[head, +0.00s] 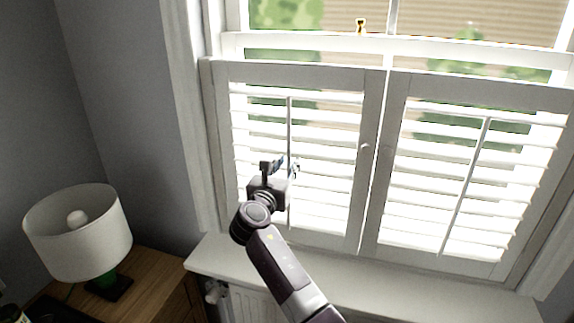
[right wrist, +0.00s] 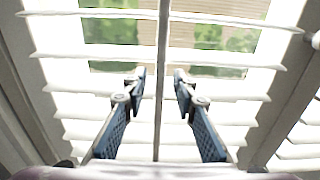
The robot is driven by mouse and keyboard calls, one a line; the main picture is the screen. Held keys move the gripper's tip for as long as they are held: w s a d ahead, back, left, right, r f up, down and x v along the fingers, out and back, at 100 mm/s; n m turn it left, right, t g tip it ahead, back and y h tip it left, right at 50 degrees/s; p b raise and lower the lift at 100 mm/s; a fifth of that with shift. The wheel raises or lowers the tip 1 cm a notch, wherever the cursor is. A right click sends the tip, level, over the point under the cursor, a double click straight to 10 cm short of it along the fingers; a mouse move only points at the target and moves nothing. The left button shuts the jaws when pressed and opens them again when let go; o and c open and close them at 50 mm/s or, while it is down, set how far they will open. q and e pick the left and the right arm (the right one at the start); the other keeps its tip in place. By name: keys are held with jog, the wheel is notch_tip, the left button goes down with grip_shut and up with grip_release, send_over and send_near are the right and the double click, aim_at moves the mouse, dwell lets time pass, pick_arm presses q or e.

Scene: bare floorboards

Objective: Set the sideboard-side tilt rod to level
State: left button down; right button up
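The left shutter panel (head: 222,150), nearer the wooden sideboard (head: 152,272), has white slats and a thin vertical tilt rod (head: 289,115). Its slats stand apart, with greenery and a tan wall showing between them. The rod also runs down the middle of the right wrist view (right wrist: 162,45). My right gripper (head: 287,165) is in front of this panel. In the right wrist view its blue-padded fingers (right wrist: 159,78) are spread, one on each side of the rod, with gaps to both. Whether the rod lies at fingertip depth is hard to tell. My left gripper is not in view.
The right shutter panel (head: 388,170) has its own slanted-looking rod (head: 466,185). Small knobs sit by the meeting edges. A white sill (head: 350,277) runs below. A lamp (head: 80,235) stands on the sideboard at left. A small yellow-and-black object (head: 361,26) sits on the rail above.

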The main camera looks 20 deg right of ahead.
jog(key=v, duration=1.2)
jog(key=shift+f, duration=0.1)
